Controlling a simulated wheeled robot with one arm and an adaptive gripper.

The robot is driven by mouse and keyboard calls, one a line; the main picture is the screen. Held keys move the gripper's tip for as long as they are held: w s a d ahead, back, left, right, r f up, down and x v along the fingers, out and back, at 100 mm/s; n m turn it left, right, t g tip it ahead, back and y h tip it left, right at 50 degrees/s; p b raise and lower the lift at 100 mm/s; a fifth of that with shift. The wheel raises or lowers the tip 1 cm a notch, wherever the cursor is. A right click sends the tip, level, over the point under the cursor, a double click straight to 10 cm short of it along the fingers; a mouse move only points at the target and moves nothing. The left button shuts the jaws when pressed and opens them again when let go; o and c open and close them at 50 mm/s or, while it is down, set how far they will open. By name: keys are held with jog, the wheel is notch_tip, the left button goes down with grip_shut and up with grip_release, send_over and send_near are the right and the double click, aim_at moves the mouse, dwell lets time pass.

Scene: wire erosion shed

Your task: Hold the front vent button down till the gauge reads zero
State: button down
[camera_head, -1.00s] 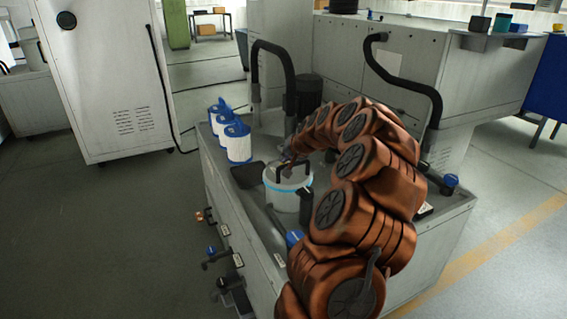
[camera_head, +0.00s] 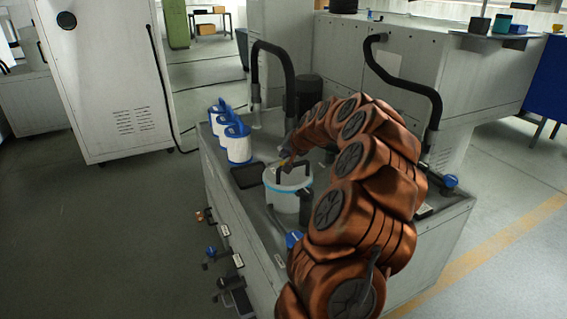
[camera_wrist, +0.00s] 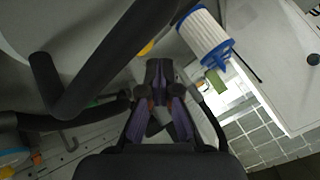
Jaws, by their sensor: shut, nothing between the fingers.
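My gripper (camera_head: 286,156) is at the end of the copper arm, above or beside the white canister (camera_head: 281,201) with a blue band and a black arched handle. I cannot tell whether it touches the canister. In the wrist view its dark fingertips (camera_wrist: 158,72) are together, with nothing between them. A small patch of yellow (camera_wrist: 146,49) shows just beyond the fingertips, partly hidden by a dark tube. I cannot make out the vent button or the gauge for certain in either view.
White filter cartridges with blue ends (camera_head: 238,148) stand left of the canister; one shows in the wrist view (camera_wrist: 205,37). A dark flat plate (camera_head: 247,177) lies nearby. Black hoses (camera_head: 274,48) rise behind. Open floor lies left.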

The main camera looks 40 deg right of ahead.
dwell(0.3)
jog(key=shift+r+p, duration=0.85)
jog(key=shift+r, duration=1.65)
